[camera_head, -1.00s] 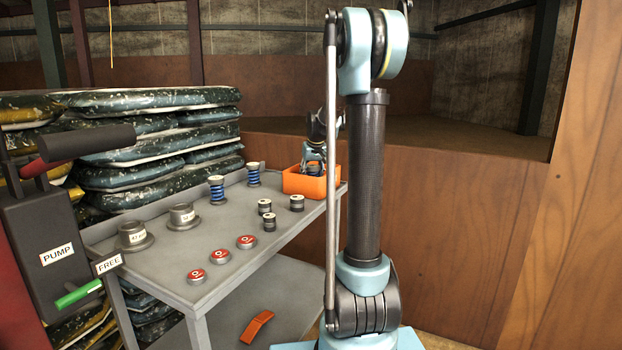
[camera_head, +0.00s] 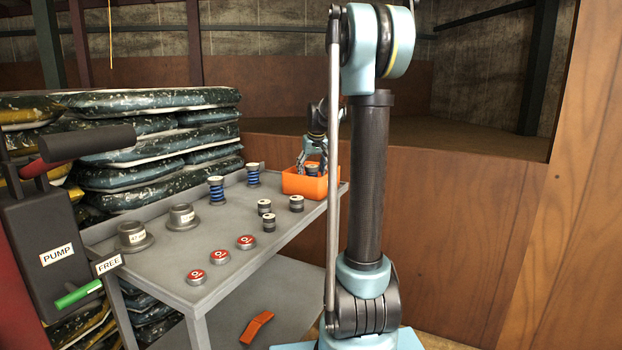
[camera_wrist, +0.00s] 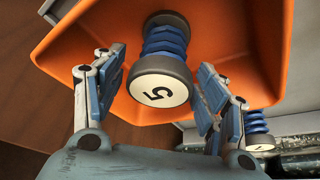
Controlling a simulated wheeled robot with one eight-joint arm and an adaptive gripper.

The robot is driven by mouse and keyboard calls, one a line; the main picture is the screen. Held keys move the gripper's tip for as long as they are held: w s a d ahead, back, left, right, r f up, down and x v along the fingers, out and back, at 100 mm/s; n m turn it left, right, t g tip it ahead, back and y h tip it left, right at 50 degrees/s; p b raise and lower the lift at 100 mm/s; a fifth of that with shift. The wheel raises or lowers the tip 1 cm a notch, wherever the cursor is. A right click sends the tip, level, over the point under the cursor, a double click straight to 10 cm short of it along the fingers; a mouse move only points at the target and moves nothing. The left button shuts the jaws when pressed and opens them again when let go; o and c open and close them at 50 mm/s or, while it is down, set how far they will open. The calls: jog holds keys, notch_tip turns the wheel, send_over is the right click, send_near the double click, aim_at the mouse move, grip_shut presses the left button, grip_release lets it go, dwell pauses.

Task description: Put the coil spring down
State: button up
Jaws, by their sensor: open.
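A blue coil spring with dark end caps, marked 5 (camera_wrist: 165,65), is in an orange bin (camera_head: 305,187). The bin's inside fills much of the wrist view (camera_wrist: 240,40). My gripper (camera_wrist: 161,68) is open, with one finger on each side of the spring and gaps showing between pads and spring. In the head view my gripper (camera_head: 312,152) is over the bin, small and partly hidden by its wall. The spring's lower end is hard to see.
Two blue springs (camera_head: 216,190) (camera_head: 253,175) stand on the grey cart (camera_head: 180,265). Several small dark cylinders (camera_head: 269,222), red-topped discs (camera_head: 220,256) and grey flanged hubs (camera_head: 131,237) share its top. Stacked bags (camera_head: 160,150) stand behind. An orange piece (camera_head: 257,327) lies on the lower shelf.

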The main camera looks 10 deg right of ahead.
jog(key=v, duration=0.8)
jog(key=shift+s+r, duration=0.25)
jog(key=shift+r, duration=0.1)
jog(key=s+f, duration=0.8)
jog(key=s, duration=0.5)
jog(key=s+f+m+g, duration=0.1)
jog(key=s+f, duration=0.7)
jog(key=s, duration=0.6)
jog(key=s+f+g, duration=0.1)
jog(key=s+f, duration=0.7)
jog(key=s, duration=0.6)
jog(key=shift+s+d+f+m+h, duration=0.2)
jog(key=shift+f+m+h, duration=0.1)
jog(key=shift+m, duration=0.1)
